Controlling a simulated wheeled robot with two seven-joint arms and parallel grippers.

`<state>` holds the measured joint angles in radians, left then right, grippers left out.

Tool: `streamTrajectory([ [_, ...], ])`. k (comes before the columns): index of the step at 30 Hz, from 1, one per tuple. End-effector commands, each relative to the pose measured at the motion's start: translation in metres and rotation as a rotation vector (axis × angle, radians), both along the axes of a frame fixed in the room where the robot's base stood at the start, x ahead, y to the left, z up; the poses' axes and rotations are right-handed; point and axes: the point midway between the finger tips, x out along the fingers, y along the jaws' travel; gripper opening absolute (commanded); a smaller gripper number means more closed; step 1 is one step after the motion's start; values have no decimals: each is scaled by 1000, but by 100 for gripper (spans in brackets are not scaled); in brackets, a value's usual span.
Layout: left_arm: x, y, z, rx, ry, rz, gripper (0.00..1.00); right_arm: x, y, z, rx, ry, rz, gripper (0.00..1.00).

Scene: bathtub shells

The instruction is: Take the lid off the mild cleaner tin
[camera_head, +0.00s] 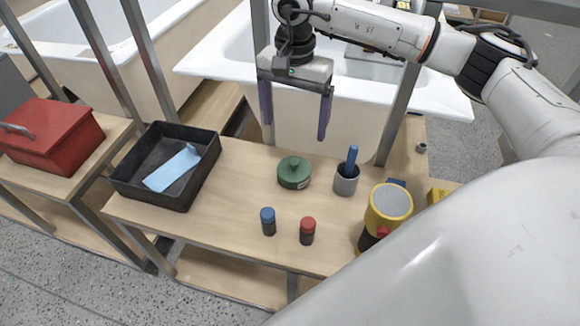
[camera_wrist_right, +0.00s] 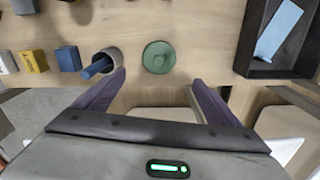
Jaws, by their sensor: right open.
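A round green tin (camera_head: 294,173), which I take to be the mild cleaner tin, stands upright on the wooden bench. Its green lid has a small knob in the middle and is on the tin. A small pale label shows on its side. My right gripper (camera_head: 296,130) is open and empty, fingers pointing down, above and behind the tin. In the right wrist view the tin (camera_wrist_right: 158,57) lies just beyond the gap between the open fingertips (camera_wrist_right: 158,78), with nothing between them. My left gripper is not in view.
A grey cup (camera_head: 346,182) with a blue-handled tool stands right of the tin. A blue-capped bottle (camera_head: 268,222) and a red-capped bottle (camera_head: 307,232) stand in front. A yellow-grey container (camera_head: 388,205) is farther right. A black tray (camera_head: 128,184) with a blue cloth is left; steel posts rise behind.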

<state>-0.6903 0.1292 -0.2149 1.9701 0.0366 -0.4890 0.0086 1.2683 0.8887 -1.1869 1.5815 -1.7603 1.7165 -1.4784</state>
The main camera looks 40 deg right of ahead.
Motion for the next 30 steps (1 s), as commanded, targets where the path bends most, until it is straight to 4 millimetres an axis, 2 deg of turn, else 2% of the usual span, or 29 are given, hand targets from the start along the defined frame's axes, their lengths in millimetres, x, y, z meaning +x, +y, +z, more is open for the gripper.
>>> streamTrajectory([
  [1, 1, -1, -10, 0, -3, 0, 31, 0, 0, -13, 0, 0, 0, 87],
  [5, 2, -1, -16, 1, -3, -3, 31, 0, 0, -24, -1, 1, 0, 87],
  [13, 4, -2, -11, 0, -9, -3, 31, -1, 0, -60, 0, 4, 0, 87],
  [20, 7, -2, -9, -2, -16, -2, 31, -2, 0, -78, 0, 2, 0, 87],
  [24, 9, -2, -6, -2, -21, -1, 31, -6, 1, -99, -1, 5, 0, 87],
  [30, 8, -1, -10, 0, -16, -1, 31, -5, 1, -122, 0, 1, 0, 87],
])
